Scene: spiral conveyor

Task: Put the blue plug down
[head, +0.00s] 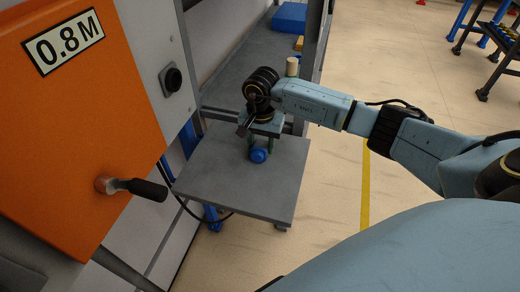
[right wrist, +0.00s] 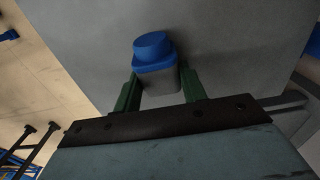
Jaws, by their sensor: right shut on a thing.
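The blue plug (head: 258,155) is low over the grey table top (head: 285,190), below my right gripper (head: 260,143). In the right wrist view the plug (right wrist: 154,52) shows a round blue knob on a squarish blue and grey body. The green fingers of the right gripper (right wrist: 160,88) are shut on its body, one on each side. I cannot tell whether the plug touches the table top. My left gripper is not in view.
An orange panel (head: 80,110) marked 0.8 M with a black-handled crank (head: 137,187) stands at the left. A grey conveyor surface (head: 250,75) with a blue block (head: 289,17) lies behind the table. The table top around the plug is clear.

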